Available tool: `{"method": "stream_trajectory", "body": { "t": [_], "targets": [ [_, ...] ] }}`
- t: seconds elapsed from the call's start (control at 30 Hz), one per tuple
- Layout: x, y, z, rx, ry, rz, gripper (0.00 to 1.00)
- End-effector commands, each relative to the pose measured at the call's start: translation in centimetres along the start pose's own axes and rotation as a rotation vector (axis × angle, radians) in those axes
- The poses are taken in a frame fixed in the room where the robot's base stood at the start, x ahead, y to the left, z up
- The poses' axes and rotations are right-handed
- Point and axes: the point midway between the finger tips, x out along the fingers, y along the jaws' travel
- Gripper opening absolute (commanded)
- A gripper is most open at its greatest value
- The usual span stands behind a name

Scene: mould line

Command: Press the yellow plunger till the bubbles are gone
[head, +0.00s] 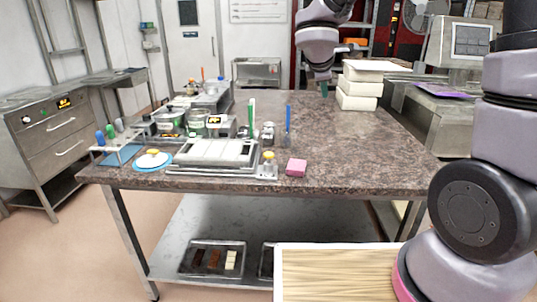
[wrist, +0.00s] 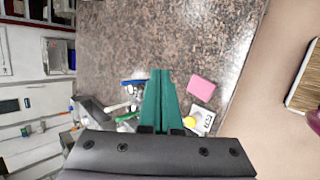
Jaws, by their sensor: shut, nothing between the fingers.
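The yellow plunger (head: 268,155) is a small round knob on a pale stand at the front edge of the stone-topped table, right of a white mould tray (head: 172,168). In the wrist view the yellow plunger (wrist: 189,122) shows beside my fingers, on a white base. My gripper (head: 324,90) has teal fingers and hangs over the far part of the table, well behind and to the right of the plunger. In the wrist view the fingers of my gripper (wrist: 161,73) are together with nothing between them. Bubbles are too small to make out.
A pink block (head: 296,167) lies just right of the plunger. A blue upright tool (head: 288,122) and a green one (head: 251,117) stand behind. A stack of pale blocks (head: 357,92) is near my gripper.

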Motion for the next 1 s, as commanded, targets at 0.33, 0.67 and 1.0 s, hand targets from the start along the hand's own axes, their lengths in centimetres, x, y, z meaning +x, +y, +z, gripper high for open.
{"method": "stream_trajectory", "body": {
  "t": [0.33, 0.67, 1.0],
  "targets": [
    [4.3, -2.2, -14.6, -0.598, 0.187, 0.142, 0.00],
    [4.9, -3.5, -18.6, -0.747, 0.248, 0.191, 0.00],
    [5.0, -3.6, -18.6, -0.747, 0.247, 0.190, 0.00]
  ]
}}
